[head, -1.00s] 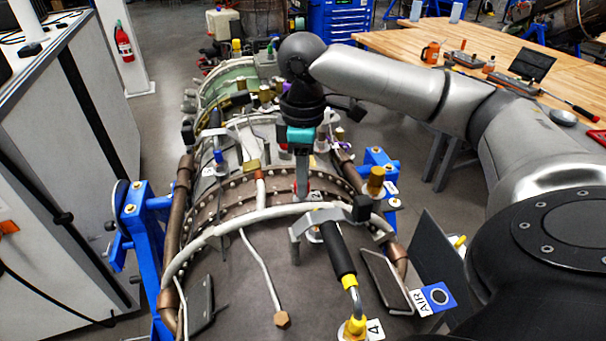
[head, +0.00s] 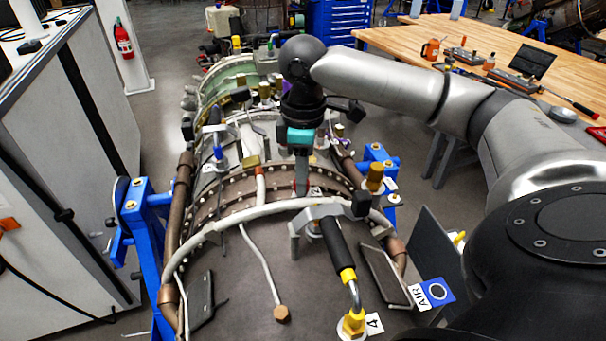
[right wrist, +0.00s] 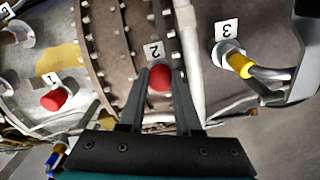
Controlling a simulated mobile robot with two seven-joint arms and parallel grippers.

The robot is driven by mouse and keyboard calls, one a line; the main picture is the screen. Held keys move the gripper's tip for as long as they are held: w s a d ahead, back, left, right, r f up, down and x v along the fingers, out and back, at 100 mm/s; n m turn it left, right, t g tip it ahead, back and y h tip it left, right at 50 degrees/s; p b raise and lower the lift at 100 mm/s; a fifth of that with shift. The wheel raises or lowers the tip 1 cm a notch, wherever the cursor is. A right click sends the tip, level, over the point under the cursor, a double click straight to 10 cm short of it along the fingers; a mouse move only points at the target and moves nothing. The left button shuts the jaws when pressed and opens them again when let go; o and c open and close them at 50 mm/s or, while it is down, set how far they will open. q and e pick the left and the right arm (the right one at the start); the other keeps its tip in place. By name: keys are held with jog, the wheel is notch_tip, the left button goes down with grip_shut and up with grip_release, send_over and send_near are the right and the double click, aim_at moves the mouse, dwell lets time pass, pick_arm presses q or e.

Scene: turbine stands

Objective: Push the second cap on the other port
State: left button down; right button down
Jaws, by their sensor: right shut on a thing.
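My right gripper (right wrist: 160,74) is shut on a red cap (right wrist: 159,78) beside the label 2 (right wrist: 153,50) in the right wrist view. The cap lies between the two fingertips, right at the engine casing; the port under it is hidden, so I cannot tell how far it is seated. Another red cap (right wrist: 54,99) sits by the label 1 (right wrist: 50,78), to the left. In the head view my right gripper (head: 302,190) reaches down onto the brown flanged band of the engine (head: 240,265). My left gripper is not in view.
A yellow-collared hose fitting (right wrist: 238,64) stands by the label 3 (right wrist: 227,29), right of the gripper. A black-gripped hose (head: 338,250) arches over the casing in the head view. Pipes and bolted flanges crowd around. Blue stands (head: 145,230) flank the engine.

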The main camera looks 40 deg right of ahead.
jog(key=shift+s+a+f, duration=0.1)
jog(key=shift+s+f, duration=0.05)
jog(key=shift+f, duration=0.3)
jog(key=c, duration=0.9)
grip_release()
jog(key=shift+c, duration=0.2)
jog(key=o, duration=0.4)
jog(key=shift+w+r, duration=0.15)
jog(key=shift+w, duration=0.1)
jog(key=shift+c, duration=0.2)
jog(key=shift+o, duration=1.1)
